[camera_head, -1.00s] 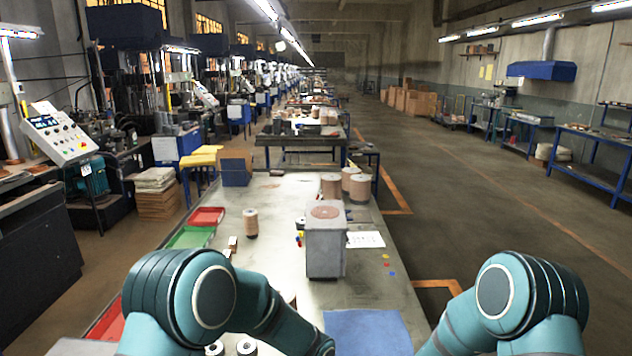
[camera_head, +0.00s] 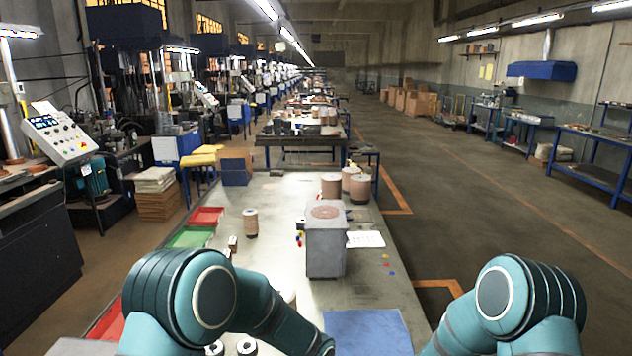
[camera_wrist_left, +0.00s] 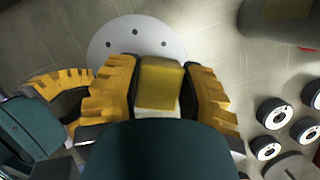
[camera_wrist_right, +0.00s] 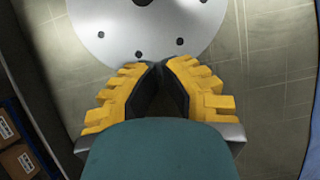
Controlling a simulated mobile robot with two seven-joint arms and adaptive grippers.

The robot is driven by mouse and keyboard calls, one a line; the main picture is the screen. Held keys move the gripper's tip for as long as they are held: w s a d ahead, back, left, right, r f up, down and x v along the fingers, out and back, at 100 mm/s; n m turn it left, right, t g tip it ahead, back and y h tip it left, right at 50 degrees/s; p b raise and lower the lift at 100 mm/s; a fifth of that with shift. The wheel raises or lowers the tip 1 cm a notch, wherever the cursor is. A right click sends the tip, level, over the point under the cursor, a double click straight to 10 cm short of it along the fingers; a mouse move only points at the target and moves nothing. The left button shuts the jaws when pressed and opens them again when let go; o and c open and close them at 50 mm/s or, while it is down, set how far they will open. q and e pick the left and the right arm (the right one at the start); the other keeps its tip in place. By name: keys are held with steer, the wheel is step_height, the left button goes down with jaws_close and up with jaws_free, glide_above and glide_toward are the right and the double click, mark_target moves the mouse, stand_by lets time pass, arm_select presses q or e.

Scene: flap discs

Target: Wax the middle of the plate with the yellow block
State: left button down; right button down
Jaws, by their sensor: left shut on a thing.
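The plate (camera_wrist_left: 115,40) is a pale round disc with small holes near its rim, lying on the table. It also shows in the right wrist view (camera_wrist_right: 100,30), with a dark hole at its middle. My left gripper (camera_wrist_left: 162,75) is shut on the yellow block (camera_wrist_left: 160,82), whose lower part is pale. The block overlaps the plate's near edge in the left wrist view; I cannot tell whether it touches. My right gripper (camera_wrist_right: 159,68) has its fingertips together at the plate's near rim, with nothing seen between them; contact is unclear. The head view hides plate, block and both grippers behind my arms.
Several black rolls with white ends (camera_wrist_left: 272,112) stand right of the plate in the left wrist view. A grey box-shaped stand (camera_head: 326,245) is farther up the table. Red (camera_head: 206,216) and green (camera_head: 190,237) trays line the left edge. A blue cloth (camera_head: 366,332) lies at front right.

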arm_select(q)
steer(key=shift+w+d, duration=0.65)
steer(key=shift+w, duration=0.25)
steer(key=shift+w+d, duration=0.6)
steer(key=shift+w, duration=0.3)
steer(key=shift+f, duration=2.4)
